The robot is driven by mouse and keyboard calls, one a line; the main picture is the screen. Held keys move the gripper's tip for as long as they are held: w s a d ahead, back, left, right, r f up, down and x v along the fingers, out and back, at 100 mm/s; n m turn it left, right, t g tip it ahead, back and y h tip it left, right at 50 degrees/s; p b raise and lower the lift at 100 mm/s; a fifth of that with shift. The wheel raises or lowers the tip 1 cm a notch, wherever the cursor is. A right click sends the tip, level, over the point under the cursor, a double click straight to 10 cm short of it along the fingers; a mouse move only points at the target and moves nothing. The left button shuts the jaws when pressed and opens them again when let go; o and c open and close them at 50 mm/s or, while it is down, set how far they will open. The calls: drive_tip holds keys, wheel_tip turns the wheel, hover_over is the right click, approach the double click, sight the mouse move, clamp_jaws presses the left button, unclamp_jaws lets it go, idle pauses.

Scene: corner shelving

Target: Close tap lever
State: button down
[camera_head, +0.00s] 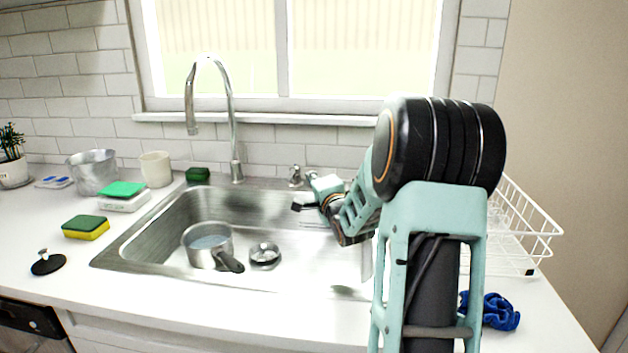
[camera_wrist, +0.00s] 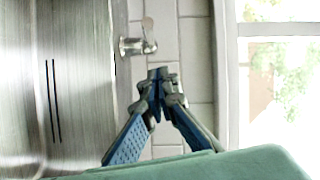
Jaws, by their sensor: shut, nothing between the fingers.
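The small metal tap lever fixture (camera_head: 296,177) stands on the back rim of the sink, right of the tall curved faucet (camera_head: 235,130). In the wrist view, which is turned sideways, the fixture (camera_wrist: 132,46) is upper left of my fingertips, with a thin handle reaching up from it. My gripper (camera_wrist: 160,74) is shut and empty, its fingertips together. A visible gap separates them from the fixture in that picture; the depth between them is unclear. In the head view my gripper (camera_head: 303,206) is over the sink's right back part, partly hidden by my arm.
The steel sink (camera_head: 130,235) holds a pot (camera_head: 208,244) and a drain strainer (camera_head: 264,253). A white wire rack (camera_head: 535,225) stands right of my arm, and a blue cloth (camera_head: 495,312) lies in front. The tiled wall (camera_head: 270,154) and window are behind the sink.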

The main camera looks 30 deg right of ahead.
drive_tip(key=a+v, duration=0.1)
drive_tip(key=v, duration=0.8)
drive_tip(key=shift+a+p, duration=0.4)
drive_tip(key=c, duration=2.7)
unclamp_jaws()
